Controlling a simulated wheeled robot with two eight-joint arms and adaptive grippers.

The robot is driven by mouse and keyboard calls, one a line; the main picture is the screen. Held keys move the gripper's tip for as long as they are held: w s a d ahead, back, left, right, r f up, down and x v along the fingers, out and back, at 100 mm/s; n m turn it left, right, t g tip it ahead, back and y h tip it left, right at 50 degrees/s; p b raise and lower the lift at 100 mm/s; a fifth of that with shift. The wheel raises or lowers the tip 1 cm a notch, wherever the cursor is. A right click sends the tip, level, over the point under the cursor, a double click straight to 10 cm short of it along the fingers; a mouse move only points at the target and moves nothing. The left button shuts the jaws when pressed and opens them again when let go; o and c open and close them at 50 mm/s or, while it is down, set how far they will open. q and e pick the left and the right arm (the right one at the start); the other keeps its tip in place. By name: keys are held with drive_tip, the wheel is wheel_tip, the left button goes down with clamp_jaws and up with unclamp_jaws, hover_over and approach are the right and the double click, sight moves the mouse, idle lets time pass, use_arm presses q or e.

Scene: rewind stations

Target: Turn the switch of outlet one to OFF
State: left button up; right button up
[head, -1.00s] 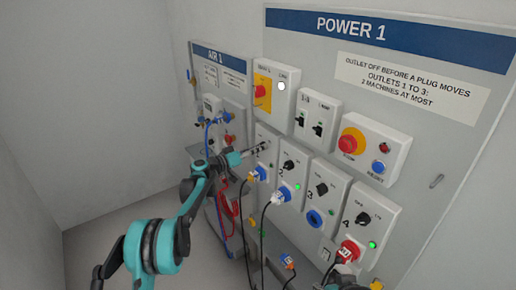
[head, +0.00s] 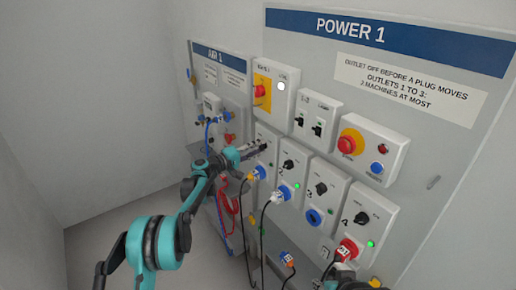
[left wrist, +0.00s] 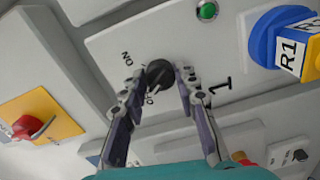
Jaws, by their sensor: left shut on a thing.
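Outlet one's box (head: 268,138) is on the grey POWER 1 panel, partly covered by my left gripper (head: 262,148). In the left wrist view its black switch knob (left wrist: 158,74) sits between the two fingers of my left gripper (left wrist: 160,82), which is shut on it. The ON mark is at the knob's upper left and the OFF mark just below it, partly covered. The knob's exact pointing is hard to tell. The outlet's green lamp (left wrist: 207,11) and a blue plug tagged R1 (left wrist: 285,40) show beside it. Part of my right arm shows at the bottom edge of the head view; its fingers are unclear.
Outlets two (head: 289,172), three (head: 323,190) and four (head: 358,222) run to the right. A yellow plate with a red switch (head: 260,91) and a box with a red stop button (head: 351,142) are above. Cables hang below the outlets. The AIR 1 panel (head: 220,68) is left.

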use_arm(q)
drive_tip(key=shift+n, duration=0.9)
drive_tip(key=o, duration=1.2)
drive_tip(key=shift+c, duration=0.2)
drive_tip(key=v, duration=1.2)
